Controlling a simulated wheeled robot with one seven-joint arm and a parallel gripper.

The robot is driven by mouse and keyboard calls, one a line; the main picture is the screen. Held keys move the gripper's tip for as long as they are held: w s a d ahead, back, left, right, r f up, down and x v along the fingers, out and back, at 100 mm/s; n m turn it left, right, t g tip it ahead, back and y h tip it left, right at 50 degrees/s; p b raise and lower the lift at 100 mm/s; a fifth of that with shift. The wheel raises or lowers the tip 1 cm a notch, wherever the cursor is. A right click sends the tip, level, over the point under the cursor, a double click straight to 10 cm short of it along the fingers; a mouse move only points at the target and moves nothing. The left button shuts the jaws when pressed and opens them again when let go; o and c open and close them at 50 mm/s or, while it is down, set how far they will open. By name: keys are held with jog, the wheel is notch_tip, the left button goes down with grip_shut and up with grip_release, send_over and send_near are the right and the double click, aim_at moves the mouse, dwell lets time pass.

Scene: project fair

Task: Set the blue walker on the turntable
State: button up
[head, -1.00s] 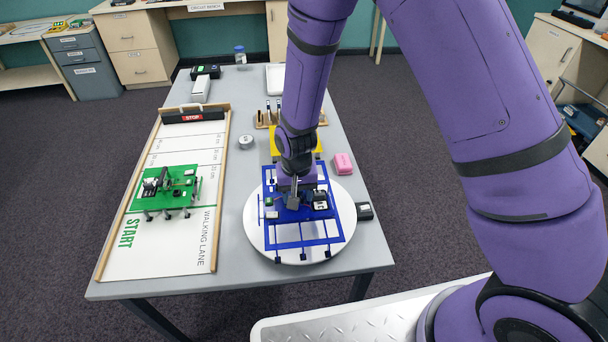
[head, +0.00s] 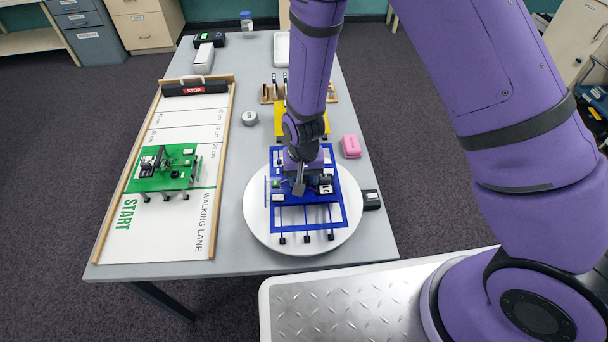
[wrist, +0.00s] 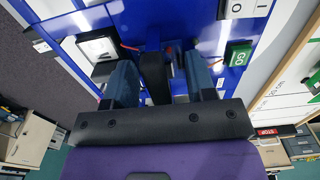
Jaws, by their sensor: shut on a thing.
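The blue walker (head: 305,216), a flat blue frame with small black feet, is over the round white turntable (head: 258,228) at the table's near right. My gripper (head: 300,172) is above the walker's middle and shut on a dark upright part of it. The wrist view shows both fingers (wrist: 160,80) on either side of this dark part, with the walker's blue plate (wrist: 215,30) beyond. A green GO button (wrist: 238,53) shows beside them. The walker looks level. I cannot tell whether its feet touch the turntable.
A green walker (head: 165,167) stands on the walking lane (head: 160,235) at left. A grey round tin (head: 249,118) lies between lane and turntable.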

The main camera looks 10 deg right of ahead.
jog(key=o, duration=1)
jog(key=shift+f, duration=0.1)
notch_tip(320, 180, up, 11)
jog(key=shift+r, duration=0.2)
jog(key=shift+d+r, duration=0.1)
jog(key=shift+r, duration=0.55)
jog(key=s+d+r+t+y, duration=0.1)
jog(key=s+d+r, duration=0.1)
jog(key=d+r, duration=0.7)
jog(key=s+d+r+t, duration=0.15)
jog(key=d+r, duration=0.35)
jog(key=r, duration=0.8)
jog(key=s+d+r+t, duration=0.1)
jog(key=s+d+r, duration=0.3)
jog(key=s, duration=0.3)
jog(key=s+d+r+t+h, duration=0.1)
jog(key=s+d+r, duration=0.4)
jog(key=s, duration=0.3)
jog(key=shift+s+d+r+t, duration=0.25)
jog(key=shift+d+t, duration=0.1)
jog(key=shift+d, duration=0.25)
